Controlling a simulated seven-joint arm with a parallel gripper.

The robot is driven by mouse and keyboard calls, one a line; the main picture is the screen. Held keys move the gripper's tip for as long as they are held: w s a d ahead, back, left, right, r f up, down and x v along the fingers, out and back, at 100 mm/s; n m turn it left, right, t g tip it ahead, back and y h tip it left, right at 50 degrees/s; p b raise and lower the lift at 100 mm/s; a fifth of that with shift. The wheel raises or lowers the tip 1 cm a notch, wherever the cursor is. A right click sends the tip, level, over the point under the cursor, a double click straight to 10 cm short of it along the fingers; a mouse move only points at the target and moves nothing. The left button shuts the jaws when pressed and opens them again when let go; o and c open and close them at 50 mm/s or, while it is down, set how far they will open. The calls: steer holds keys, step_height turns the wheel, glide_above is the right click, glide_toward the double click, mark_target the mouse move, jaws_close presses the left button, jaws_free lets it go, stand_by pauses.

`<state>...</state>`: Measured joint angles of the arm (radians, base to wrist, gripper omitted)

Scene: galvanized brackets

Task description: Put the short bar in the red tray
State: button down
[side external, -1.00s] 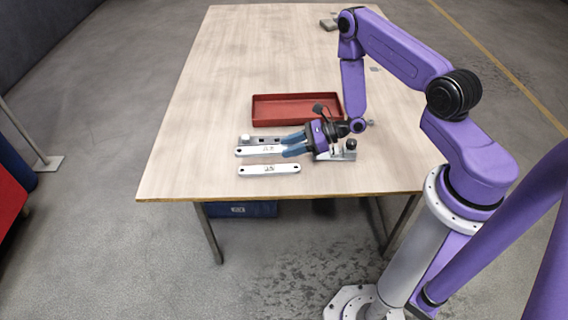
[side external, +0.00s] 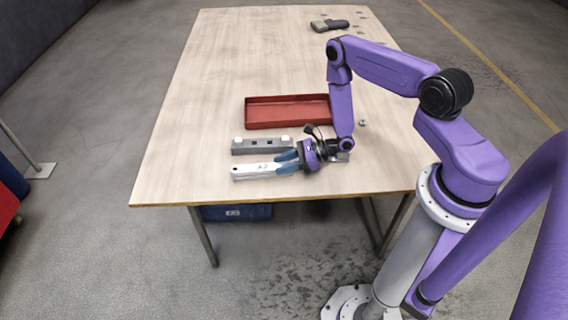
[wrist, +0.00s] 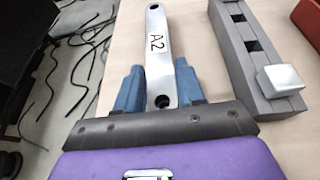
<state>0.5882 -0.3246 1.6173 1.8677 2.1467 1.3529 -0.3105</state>
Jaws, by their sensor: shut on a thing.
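My gripper (side external: 277,163) is shut on a pale metal bar (side external: 250,172) near the front edge of the table. The blue fingers hold the bar by one end. In the wrist view, the bar (wrist: 157,25) runs away from between the fingertips (wrist: 158,73), with a hole at each end and a label reading A2. I cannot tell how high it is above the table. The red tray (side external: 288,102) lies behind the gripper and looks empty. No second bar is visible; one could be hidden by the held bar.
A grey slotted fixture (side external: 262,146) with pale end blocks lies between the bar and the tray; it also shows in the wrist view (wrist: 245,60). A metal part (side external: 341,157) is partly hidden behind my gripper. A dark-handled tool (side external: 330,25) lies at the back. The table's left side is clear.

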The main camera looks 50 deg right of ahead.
steer(key=shift+f, duration=0.1)
steer(key=c, duration=0.7)
jaws_free()
steer(key=v, duration=1.7)
steer(key=s+a+r+n+g, duration=0.3)
steer(key=a+r+n+g, duration=0.4)
steer(key=n, duration=0.2)
steer(key=s+a+r+n+g, duration=0.3)
steer(key=a+r+n+g, duration=0.45)
steer(key=n, duration=0.25)
steer(key=s+r+n+t+h, duration=0.1)
steer(key=s+r+n+h, duration=0.2)
steer(key=n, duration=0.3)
steer(key=s+a+r+n+t+h, duration=0.1)
steer(key=s+r+n+t+h, duration=0.1)
steer(key=s+r+n, duration=0.3)
steer(key=s+a+r+n+t+h, duration=0.1)
steer(key=s+r+n+h, duration=0.3)
steer(key=n, duration=0.5)
steer(key=shift+t, duration=0.75)
